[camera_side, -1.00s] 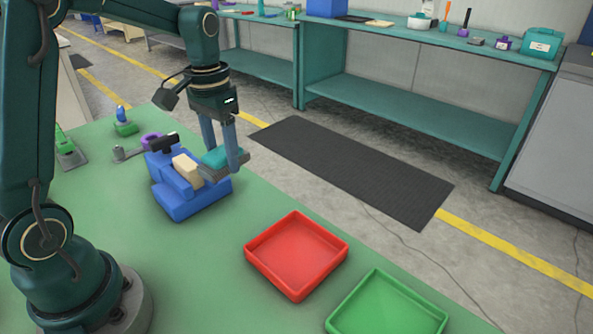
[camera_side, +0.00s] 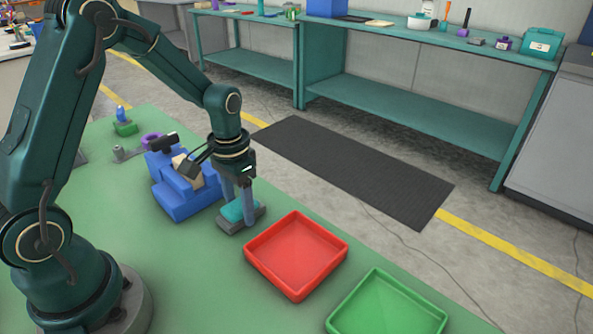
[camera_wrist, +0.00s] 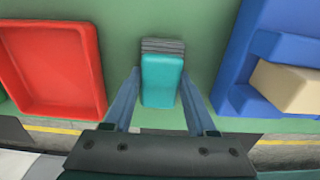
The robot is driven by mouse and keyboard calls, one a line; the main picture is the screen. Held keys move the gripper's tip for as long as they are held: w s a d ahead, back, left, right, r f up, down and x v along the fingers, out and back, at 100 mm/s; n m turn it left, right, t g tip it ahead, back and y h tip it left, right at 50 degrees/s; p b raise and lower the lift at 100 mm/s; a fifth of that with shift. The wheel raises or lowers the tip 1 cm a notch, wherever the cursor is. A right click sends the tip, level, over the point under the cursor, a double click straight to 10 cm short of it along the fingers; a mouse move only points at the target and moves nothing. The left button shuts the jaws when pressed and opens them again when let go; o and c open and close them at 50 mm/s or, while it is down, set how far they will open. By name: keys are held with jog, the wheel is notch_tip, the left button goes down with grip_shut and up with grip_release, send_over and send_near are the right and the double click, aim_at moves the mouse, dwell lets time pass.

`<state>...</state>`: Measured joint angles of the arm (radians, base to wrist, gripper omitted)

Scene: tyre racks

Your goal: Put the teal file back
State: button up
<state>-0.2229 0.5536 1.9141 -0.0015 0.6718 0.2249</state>
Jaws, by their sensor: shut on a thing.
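The teal file (camera_side: 232,211) is a teal block on a grey, ridged body. It is between the red tray and the blue stepped block, low over the green table. My gripper (camera_side: 240,206) is shut on it, with one finger along each side. The wrist view shows the teal top (camera_wrist: 160,78) between the two fingers (camera_wrist: 160,92), with the grey ridged end beyond it. I cannot tell whether the underside touches the table.
The red tray (camera_side: 252,254) is empty, just right of the file. A green tray (camera_side: 335,315) lies farther right. The blue stepped block (camera_side: 180,205) holds a beige block (camera_side: 180,162) and stands left of the file. Small tools lie behind it.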

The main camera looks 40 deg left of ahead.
aim_at(239, 205)
jog(key=shift+f, duration=0.15)
jog(key=o, duration=1.2)
notch_tip(239, 205, up, 12)
jog(key=s+d+r+t, duration=0.1)
jog(key=s+d+t, duration=0.1)
jog(key=s, duration=0.4)
jog(key=s+d+r+t, duration=0.2)
jog(key=s+d+t, duration=0.1)
jog(key=s, duration=0.3)
jog(key=shift+s+d+r+t, duration=0.15)
jog(key=shift+d+r+t, duration=0.15)
jog(key=shift+d, duration=0.35)
